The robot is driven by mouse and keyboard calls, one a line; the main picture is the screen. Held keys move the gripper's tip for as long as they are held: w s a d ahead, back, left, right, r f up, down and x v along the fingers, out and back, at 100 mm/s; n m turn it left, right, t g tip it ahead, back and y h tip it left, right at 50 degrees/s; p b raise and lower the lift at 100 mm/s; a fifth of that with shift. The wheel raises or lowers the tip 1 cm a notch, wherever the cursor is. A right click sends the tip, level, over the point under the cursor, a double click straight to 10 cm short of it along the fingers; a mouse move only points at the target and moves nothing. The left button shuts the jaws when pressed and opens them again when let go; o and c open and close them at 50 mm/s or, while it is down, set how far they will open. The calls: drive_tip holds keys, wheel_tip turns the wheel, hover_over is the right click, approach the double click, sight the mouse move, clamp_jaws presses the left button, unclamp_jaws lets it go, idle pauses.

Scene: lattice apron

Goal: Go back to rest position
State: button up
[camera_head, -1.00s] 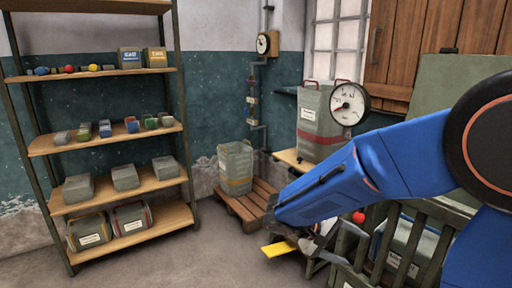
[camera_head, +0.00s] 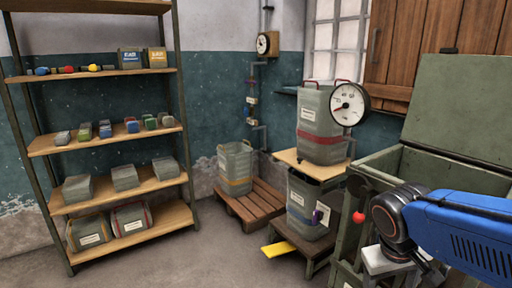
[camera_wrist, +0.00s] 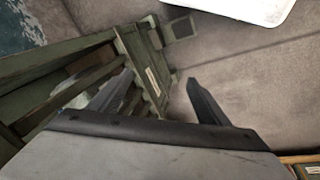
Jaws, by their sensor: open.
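My gripper (camera_wrist: 158,98) shows in the wrist view with its two dark fingers spread apart and nothing between them. In the head view, my blue arm (camera_head: 465,235) reaches in from the right edge. Its dark wrist is in front of the open olive chest (camera_head: 388,165), and my fingers are hard to make out there. In the wrist view, a green slatted frame (camera_wrist: 75,75) lies to the left, behind the left finger. Grey floor (camera_wrist: 245,75) shows behind the right finger.
A shelf rack (camera_head: 115,145) with bins and small items stands at left. A pallet (camera_head: 248,203) holds a grey container (camera_head: 236,168). A stepped stand holds two more containers, beside a gauge (camera_head: 348,104). A yellow piece (camera_head: 279,250) juts low. Floor at centre-left is clear.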

drive_tip(key=shift+s+a+r+m+t+y, duration=0.1)
drive_tip(key=shift+s+a+r+t+y, duration=0.3)
drive_tip(key=shift+s+t, duration=0.2)
drive_tip(key=shift+s+a+r+m+t+y, duration=0.1)
drive_tip(key=shift+s+a+r+t+y, duration=0.25)
drive_tip(key=shift+s, duration=0.35)
drive_tip(key=shift+s+a+r+m+t+y, duration=0.1)
drive_tip(key=shift+s+a+r+t+y, duration=0.2)
drive_tip(key=shift+s+t+y, duration=0.3)
